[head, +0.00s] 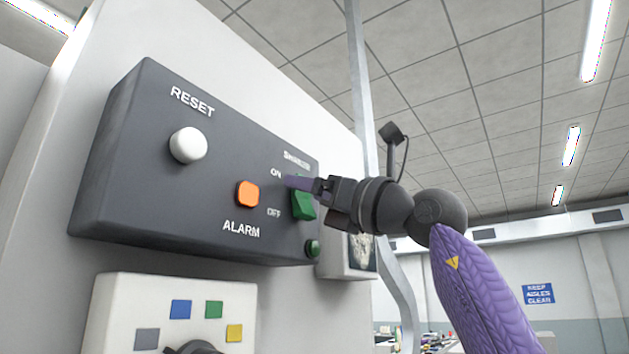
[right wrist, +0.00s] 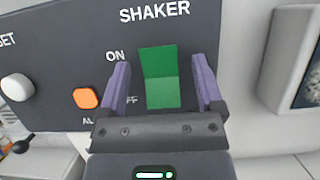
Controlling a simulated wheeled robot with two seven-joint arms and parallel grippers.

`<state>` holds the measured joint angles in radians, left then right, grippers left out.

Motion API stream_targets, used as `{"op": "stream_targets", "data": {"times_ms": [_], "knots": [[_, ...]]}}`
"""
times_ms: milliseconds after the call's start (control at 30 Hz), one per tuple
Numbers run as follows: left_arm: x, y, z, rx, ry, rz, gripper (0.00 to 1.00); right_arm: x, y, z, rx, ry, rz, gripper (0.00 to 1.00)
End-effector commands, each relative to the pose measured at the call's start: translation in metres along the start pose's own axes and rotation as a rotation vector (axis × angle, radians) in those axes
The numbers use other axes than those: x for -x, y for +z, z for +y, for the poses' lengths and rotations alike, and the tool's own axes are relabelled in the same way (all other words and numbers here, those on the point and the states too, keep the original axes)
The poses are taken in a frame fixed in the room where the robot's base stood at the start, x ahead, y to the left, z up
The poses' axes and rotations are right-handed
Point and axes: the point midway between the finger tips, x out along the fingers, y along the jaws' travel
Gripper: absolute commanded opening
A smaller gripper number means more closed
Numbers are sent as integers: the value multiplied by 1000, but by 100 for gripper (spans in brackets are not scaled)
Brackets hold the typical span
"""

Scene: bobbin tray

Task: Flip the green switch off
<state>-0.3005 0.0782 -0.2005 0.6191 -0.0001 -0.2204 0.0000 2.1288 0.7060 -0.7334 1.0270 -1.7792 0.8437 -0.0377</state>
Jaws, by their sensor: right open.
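The green switch (head: 304,206) is a rocker on the dark control panel, under the label SHAKER, with ON above and OFF below at its left. In the right wrist view the green switch (right wrist: 160,78) shows whole, its upper and lower faces in different shades of green. My right gripper (head: 298,184) is at the panel, in front of the switch and partly covering it. In the right wrist view my right gripper (right wrist: 160,80) is open, one purple finger on each side of the switch, holding nothing. I cannot tell whether the fingers touch the panel. My left gripper is not in view.
The panel (head: 130,175) also bears a white RESET knob (head: 188,146), an orange ALARM button (head: 248,194) and a small round green button (head: 312,248). A white box with coloured squares (head: 115,300) sits below. A metal post (head: 360,80) stands behind my right arm.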

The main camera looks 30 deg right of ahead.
Motion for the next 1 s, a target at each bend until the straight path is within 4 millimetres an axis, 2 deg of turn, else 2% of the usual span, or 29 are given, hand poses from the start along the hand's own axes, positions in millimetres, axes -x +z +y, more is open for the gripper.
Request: {"op": "stream_targets", "data": {"times_ms": [100, 500, 633, 800, 1000], "knots": [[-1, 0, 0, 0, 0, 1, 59, 0, -1, 0, 0, 0, 1, 85], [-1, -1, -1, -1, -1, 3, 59, 1, 0, 0, -1, 0, 0, 1], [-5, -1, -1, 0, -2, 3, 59, 2, -3, 0, -1, 0, -17, 0], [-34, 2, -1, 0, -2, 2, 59, 6, -13, 0, -4, 1, -215, 0], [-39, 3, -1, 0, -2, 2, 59, 5, -9, 0, -2, -1, -330, 0]]}}
